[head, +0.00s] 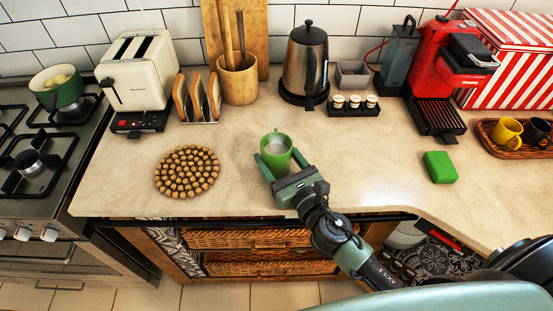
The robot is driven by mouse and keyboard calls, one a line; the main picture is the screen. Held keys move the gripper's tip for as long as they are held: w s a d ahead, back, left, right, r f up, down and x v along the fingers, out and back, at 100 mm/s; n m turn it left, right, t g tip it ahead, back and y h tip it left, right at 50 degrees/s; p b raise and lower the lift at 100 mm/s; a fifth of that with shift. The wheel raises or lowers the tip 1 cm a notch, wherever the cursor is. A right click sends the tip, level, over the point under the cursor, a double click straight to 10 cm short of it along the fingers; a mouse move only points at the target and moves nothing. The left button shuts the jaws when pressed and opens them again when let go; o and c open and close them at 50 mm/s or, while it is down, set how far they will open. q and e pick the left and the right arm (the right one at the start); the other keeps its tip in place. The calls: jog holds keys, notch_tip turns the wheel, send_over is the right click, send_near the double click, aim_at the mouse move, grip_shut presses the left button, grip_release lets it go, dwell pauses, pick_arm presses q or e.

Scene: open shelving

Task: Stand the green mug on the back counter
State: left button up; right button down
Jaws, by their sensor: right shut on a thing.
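The green mug (276,148) is upright at the middle of the counter, with a pale inside. My right gripper (278,164) is shut on the mug, with a finger on either side of it. The mug is over the pale counter (345,185), close to its surface; I cannot tell whether its base touches. My left gripper is not in the head view.
A round cork trivet (187,172) lies left of the mug. A toast rack (197,99), utensil pot (238,80), kettle (305,65) and spice jars (354,103) stand behind. A green sponge (440,167) lies right. Counter around the mug is clear.

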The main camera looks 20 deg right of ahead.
jog(key=shift+r, duration=0.1)
jog(key=shift+f, duration=0.2)
jog(key=shift+c, duration=1.3)
grip_release()
jog(key=shift+r, duration=0.2)
jog(key=s+b, duration=0.1)
jog(key=s, duration=0.2)
jog(key=s+d+b, duration=0.1)
jog(key=s+b, duration=0.1)
jog(key=s, duration=0.2)
jog(key=s+d+b, duration=0.1)
jog(key=s, duration=0.3)
jog(key=shift+f, duration=0.2)
jog(key=shift+s+d+r, duration=0.15)
jog(key=shift+s+r, duration=0.05)
jog(key=shift+s, duration=0.2)
